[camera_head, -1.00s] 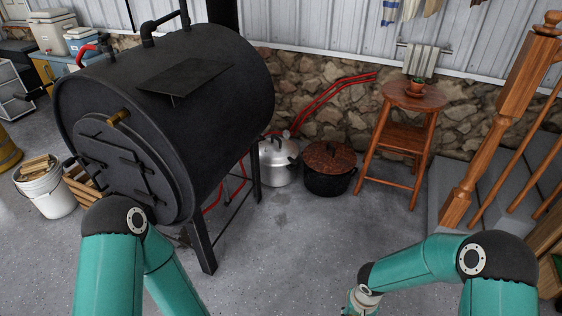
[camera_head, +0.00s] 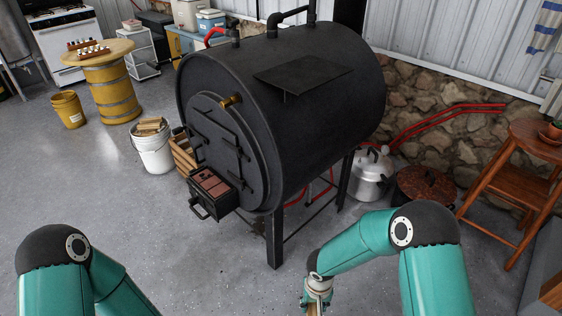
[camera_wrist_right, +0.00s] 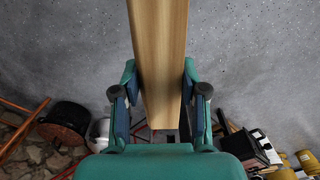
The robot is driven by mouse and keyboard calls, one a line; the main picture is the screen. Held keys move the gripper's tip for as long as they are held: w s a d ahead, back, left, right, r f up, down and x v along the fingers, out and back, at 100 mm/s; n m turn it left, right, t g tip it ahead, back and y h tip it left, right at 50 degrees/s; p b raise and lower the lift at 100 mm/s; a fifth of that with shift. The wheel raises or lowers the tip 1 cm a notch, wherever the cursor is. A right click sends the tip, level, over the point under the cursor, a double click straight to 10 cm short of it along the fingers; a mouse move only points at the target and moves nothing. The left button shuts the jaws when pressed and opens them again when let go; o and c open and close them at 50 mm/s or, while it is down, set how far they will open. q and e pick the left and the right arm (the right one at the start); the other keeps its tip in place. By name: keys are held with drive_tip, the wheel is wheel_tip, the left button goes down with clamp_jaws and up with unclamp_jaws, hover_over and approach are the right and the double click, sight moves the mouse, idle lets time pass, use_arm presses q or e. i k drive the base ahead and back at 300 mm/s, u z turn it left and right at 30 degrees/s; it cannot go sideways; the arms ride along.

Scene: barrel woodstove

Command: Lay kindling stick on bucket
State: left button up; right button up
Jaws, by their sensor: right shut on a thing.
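A pale wooden kindling stick (camera_wrist_right: 160,60) is between the two fingers of my right gripper (camera_wrist_right: 160,105) in the right wrist view. The gripper is shut on it, and the stick runs up past the top edge of that view. In the head view my right gripper (camera_head: 313,306) is at the bottom edge, mostly cut off, well to the right of the bucket. A white bucket (camera_head: 155,162) stands on the floor left of the stove, with several pieces of wood at its top. My left gripper is out of view; only its arm shows.
The black barrel stove (camera_head: 290,110) stands on legs right of the bucket. A black drawer (camera_head: 212,195) with reddish-brown contents juts from its front. A wooden crate (camera_head: 183,152) is between bucket and stove. A yellow bucket (camera_head: 68,110) stands farther left. Grey floor before the white bucket is clear.

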sight(149, 132)
drive_tip(key=u, duration=0.05)
drive_tip(key=k, duration=0.45)
drive_tip(key=u, duration=0.5)
drive_tip(key=i, duration=1.55)
drive_tip(key=z, duration=0.5)
